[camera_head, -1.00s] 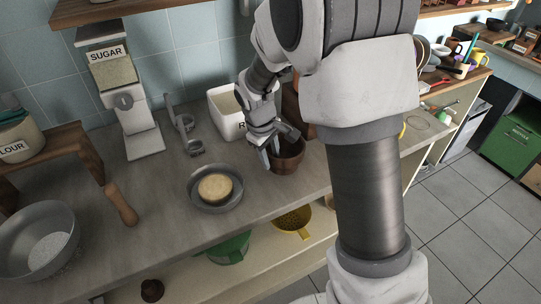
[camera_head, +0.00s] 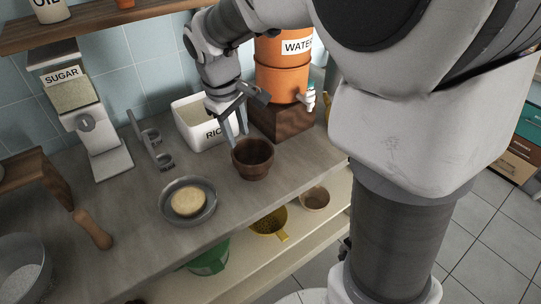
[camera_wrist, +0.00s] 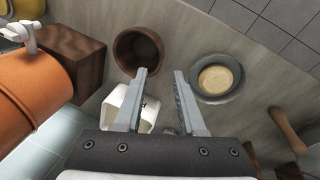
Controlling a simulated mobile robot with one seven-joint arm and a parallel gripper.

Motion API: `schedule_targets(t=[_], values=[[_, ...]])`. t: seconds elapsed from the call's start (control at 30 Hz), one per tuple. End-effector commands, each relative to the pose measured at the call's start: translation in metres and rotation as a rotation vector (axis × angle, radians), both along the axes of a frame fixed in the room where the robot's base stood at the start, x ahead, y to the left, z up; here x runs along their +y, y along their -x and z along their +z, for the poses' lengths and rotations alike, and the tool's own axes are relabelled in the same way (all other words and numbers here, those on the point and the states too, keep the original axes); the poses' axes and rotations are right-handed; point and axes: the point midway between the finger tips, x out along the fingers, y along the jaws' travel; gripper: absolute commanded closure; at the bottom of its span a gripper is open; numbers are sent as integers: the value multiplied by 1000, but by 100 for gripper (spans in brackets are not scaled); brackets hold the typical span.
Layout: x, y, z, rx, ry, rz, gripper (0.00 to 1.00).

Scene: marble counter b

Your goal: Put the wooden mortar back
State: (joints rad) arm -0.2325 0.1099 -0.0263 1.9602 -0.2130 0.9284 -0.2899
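The wooden mortar (camera_head: 252,163), a dark brown round bowl, stands upright on the counter in front of the water dispenser's wooden block. It looks empty. It also shows in the wrist view (camera_wrist: 127,54), beyond the left finger's tip. My gripper (camera_head: 236,132) is above and just behind the mortar's rim in the head view. In the wrist view its two fingers (camera_wrist: 160,72) are spread apart with nothing held between them. The mortar is off to the left of the gap.
A white rice bin (camera_head: 188,112) stands close behind my gripper. The orange water dispenser (camera_head: 281,72) is at the right on its block (camera_head: 283,122). A grey pan (camera_head: 167,206) with a pale round item lies front left. A shelf below holds a yellow cup (camera_head: 268,222).

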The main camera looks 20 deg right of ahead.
Motion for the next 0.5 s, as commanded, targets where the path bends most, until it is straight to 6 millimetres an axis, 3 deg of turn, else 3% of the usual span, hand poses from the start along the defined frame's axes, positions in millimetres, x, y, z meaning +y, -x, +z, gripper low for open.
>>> schedule_targets(t=[0.03, 0.2, 0.5], values=[[-7, 13, 13, -28, -23, -39, 61], [-24, 59, 42, -106, -99, -170, 61], [-43, 140, 65, -242, -232, -386, 61]])
